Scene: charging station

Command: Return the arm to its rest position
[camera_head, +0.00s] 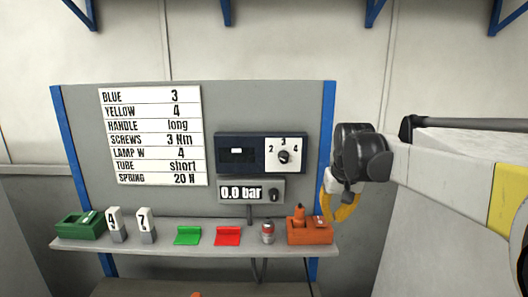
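My pale arm with black joints and yellow parts reaches in from the right edge. Its black end part (362,155) is in front of the wall, just right of the panel's blue right post. A curved yellow part (344,207) hangs below it, close to the right end of the shelf in the picture. I cannot make out separate fingertips, so whether my gripper is open or shut does not show. Nothing clearly held is visible.
A grey panel (258,105) bears a text chart (152,135), a dial box (262,152) and a "0.0 bar" display (250,191). The shelf (200,249) holds a green box (80,226), numbered blocks, green and red trays, a small canister (267,232) and an orange box (310,233).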

